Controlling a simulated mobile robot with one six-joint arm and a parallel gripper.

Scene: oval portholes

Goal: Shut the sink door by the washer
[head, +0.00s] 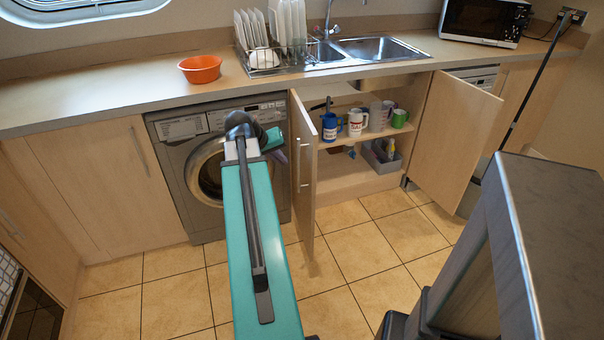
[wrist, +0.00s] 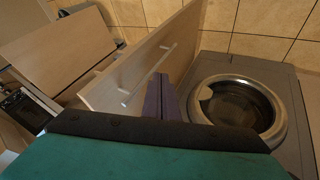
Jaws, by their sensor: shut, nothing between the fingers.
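The sink door by the washer (head: 304,215) is a pale wooden door, standing wide open and seen nearly edge-on in the head view. Its outer face (wrist: 120,80) and metal bar handle (wrist: 148,76) show in the wrist view. The washer (head: 170,165) is grey with a round glass door; it also shows in the wrist view (wrist: 290,82). My gripper (head: 281,158) is in front of the washer, on the outer-face side of the door. Its purple fingers (wrist: 162,98) are together and empty, close to the door near the handle; I cannot tell if they touch it.
The other sink door (head: 455,140) is also open, on the right. Mugs (head: 355,122) stand on the cupboard shelf, and a grey caddy (head: 380,158) sits below. An orange bowl (head: 200,69) is on the counter. The tiled floor (head: 355,240) before the cupboard is clear.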

